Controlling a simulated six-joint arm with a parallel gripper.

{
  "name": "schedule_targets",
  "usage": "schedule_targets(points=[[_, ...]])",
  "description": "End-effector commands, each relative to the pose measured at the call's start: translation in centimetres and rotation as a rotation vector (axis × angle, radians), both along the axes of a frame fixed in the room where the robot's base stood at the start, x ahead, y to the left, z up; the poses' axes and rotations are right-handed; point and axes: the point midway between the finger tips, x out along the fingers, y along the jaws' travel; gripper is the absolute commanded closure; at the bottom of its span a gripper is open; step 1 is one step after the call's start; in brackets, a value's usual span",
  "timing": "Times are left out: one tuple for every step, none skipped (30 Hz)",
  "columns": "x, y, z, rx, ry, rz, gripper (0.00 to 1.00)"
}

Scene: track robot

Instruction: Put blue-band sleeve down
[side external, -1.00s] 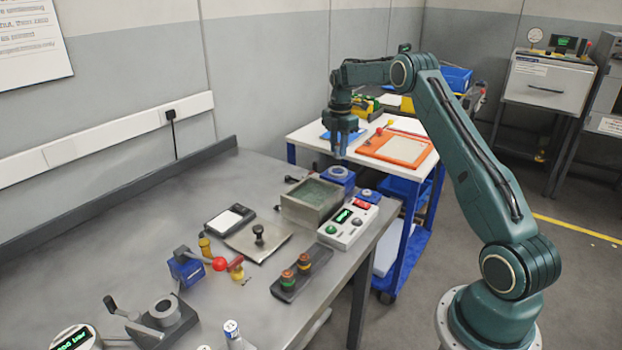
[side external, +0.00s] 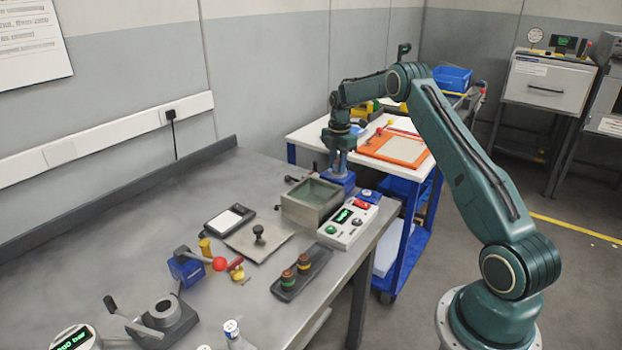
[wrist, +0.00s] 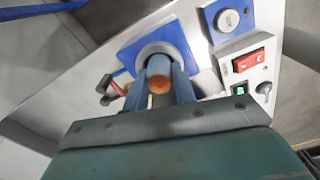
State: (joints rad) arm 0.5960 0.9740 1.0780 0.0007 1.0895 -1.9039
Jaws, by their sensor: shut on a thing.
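My gripper (side external: 339,168) is low over a blue block (side external: 343,182) at the back right corner of the steel bench. In the wrist view my gripper (wrist: 159,90) is shut on a small sleeve (wrist: 158,70), blue on its side with an orange end. The sleeve sits between the fingers, lined up with the round grey ring (wrist: 148,52) on the blue block. I cannot tell whether its lower end is inside the ring or just above it. In the side view the fingers hide the sleeve.
A grey open-top bin (side external: 311,203) stands close in front of the block. Right of it is a control box (side external: 349,226) with red and green buttons, and a small blue button box (side external: 369,196). A white-topped cart with an orange tray (side external: 396,148) is behind.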

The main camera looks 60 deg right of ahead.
Motion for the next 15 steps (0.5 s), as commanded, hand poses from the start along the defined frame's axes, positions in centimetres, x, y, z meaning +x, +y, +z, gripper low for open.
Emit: schedule_targets(points=[[-0.01,0.00,-0.04,0.000,0.000,0.000,0.68],[-0.01,0.00,-0.03,0.000,0.000,0.000,0.62],[-0.01,0.01,-0.03,0.000,0.000,0.000,0.54],[-0.01,0.00,-0.03,0.000,0.000,0.000,0.52],[-0.01,0.00,-0.03,0.000,0.000,0.000,0.52],[-0.01,0.00,-0.03,0.000,0.000,0.000,0.52],[-0.01,0.00,-0.03,0.000,0.000,0.000,0.52],[-0.01,0.00,-0.02,0.000,0.000,0.000,0.52],[-0.01,0.00,-0.02,0.000,0.000,0.000,0.52],[-0.01,0.00,-0.02,0.000,0.000,0.000,0.52],[-0.01,0.00,-0.02,0.000,0.000,0.000,0.52],[0.00,0.00,0.01,0.000,0.000,0.000,0.52],[0.00,0.00,0.04,0.000,0.000,0.000,0.52],[0.00,0.00,0.09,0.000,0.000,0.000,0.52],[0.01,0.00,0.19,0.000,0.000,0.000,0.52]])
